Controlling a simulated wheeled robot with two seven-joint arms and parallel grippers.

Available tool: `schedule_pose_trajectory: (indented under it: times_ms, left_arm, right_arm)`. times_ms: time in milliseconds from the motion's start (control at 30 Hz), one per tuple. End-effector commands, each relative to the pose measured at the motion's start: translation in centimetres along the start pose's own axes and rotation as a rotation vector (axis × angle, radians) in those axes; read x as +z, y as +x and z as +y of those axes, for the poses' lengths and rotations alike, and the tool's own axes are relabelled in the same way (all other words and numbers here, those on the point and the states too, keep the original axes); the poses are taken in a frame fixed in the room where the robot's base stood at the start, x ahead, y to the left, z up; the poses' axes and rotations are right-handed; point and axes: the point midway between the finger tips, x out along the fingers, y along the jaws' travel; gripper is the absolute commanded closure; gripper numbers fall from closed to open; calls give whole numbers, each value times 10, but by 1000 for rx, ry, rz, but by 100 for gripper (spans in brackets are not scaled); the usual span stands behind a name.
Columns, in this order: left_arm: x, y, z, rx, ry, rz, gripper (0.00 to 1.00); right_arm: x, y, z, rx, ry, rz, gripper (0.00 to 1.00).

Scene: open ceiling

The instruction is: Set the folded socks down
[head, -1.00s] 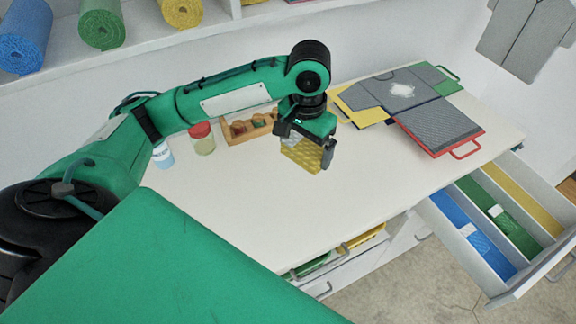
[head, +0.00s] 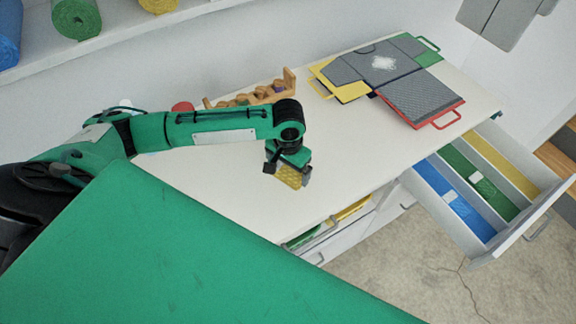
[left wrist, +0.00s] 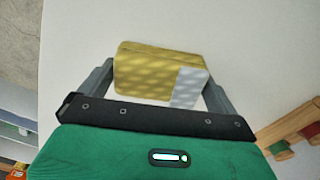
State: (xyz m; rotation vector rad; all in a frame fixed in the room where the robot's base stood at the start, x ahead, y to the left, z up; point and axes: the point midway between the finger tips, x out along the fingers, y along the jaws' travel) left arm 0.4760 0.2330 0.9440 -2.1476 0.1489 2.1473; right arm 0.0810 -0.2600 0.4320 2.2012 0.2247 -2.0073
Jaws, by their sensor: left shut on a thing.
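The folded socks (head: 290,178) are a yellow patterned bundle with a pale patch on one side. My left gripper (head: 287,175) is shut on them over the white table (head: 350,150). In the left wrist view the socks (left wrist: 158,75) sit between the two grey fingers, with the white tabletop behind them. I cannot tell whether the socks touch the table. My right gripper is not in view.
An open drawer (head: 520,238) at the right has blue, green and yellow compartments. A folding board (head: 420,95) with a grey garment lies at the back right. A wooden rack (head: 250,97) stands behind my left arm. The table's middle is clear.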

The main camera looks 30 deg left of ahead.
Motion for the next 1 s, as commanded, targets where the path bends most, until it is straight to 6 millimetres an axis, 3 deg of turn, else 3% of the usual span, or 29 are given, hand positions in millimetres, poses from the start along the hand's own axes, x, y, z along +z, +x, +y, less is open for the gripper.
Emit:
schedule_pose_trajectory:
  times_ms: [333,367,400,667,833,1000]
  left_arm:
    - [0,3,0,1,0,1,27]
    - [0,4,0,1,0,1,3]
    - [-1,4,0,1,0,1,0]
    - [-1,2,0,0,1,2,0]
    - [-2,-17,0,1,1,5,0]
    - [-2,-54,0,2,1,6,0]
  right_arm:
    - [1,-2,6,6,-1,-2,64]
    - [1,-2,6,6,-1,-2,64]
    - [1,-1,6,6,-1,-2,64]
    - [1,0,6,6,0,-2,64]
    - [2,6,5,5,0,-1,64]
    - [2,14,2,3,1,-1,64]
